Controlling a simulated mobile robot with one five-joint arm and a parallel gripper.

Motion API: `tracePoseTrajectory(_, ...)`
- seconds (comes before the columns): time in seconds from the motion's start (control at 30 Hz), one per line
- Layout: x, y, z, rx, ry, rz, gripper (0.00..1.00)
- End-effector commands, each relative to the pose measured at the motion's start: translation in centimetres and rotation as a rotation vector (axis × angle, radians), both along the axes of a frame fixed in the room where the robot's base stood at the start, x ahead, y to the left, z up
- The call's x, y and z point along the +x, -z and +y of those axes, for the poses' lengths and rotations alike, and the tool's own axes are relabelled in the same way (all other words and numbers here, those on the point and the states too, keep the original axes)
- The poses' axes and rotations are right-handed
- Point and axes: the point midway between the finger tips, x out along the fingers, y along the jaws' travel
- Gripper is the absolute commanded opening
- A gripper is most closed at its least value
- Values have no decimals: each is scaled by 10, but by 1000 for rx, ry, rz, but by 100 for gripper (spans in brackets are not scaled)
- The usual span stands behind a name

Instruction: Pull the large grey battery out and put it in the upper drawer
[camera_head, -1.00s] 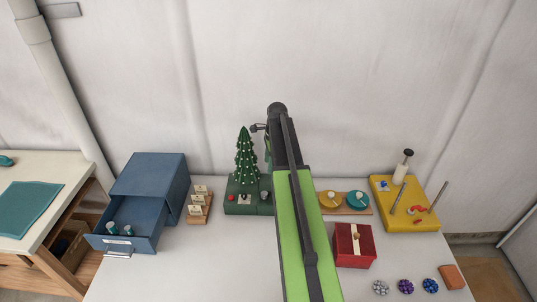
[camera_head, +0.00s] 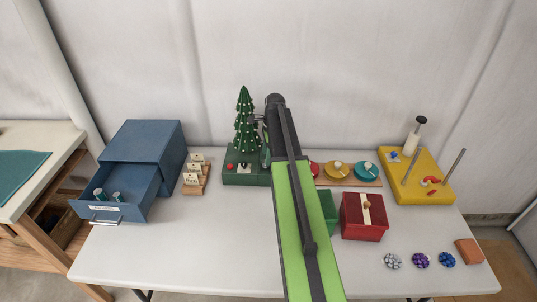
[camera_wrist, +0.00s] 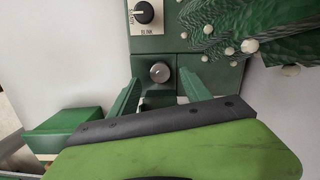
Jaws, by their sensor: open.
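A round grey end (camera_wrist: 160,72), perhaps the large grey battery, sits in the front of the green tree base (camera_head: 240,171). It shows in the wrist view, and my arm hides it in the head view. My gripper (camera_wrist: 158,84) is open, with one green finger on each side of this grey end. I cannot tell whether the fingers touch it. The blue cabinet (camera_head: 151,142) stands at the left with a drawer (camera_head: 138,194) pulled out. Two small teal cylinders with pale ends (camera_head: 108,195) stand in that drawer.
The tree (camera_head: 244,123) rises from the base beside my gripper. A dial (camera_wrist: 144,12) is near the grey end. A green box (camera_head: 328,212) and red box (camera_head: 364,222) stand right of my arm. Small cards (camera_head: 193,177) stand between cabinet and base. The front-left tabletop is clear.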

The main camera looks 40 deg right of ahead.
Motion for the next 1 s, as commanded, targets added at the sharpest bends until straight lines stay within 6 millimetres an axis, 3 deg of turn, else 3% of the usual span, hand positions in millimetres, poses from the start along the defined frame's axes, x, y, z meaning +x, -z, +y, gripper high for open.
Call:
tracePoseTrajectory(0.03,1,21,1,0,-1,0,56)
tracePoseTrajectory(0.13,2,32,3,0,-1,0,56)
tracePoseTrajectory(0.47,2,34,4,0,-1,0,56)
tracePoseTrajectory(0.9,2,34,5,0,-1,0,0)
tracePoseTrajectory(1.0,2,34,5,0,-2,0,0)
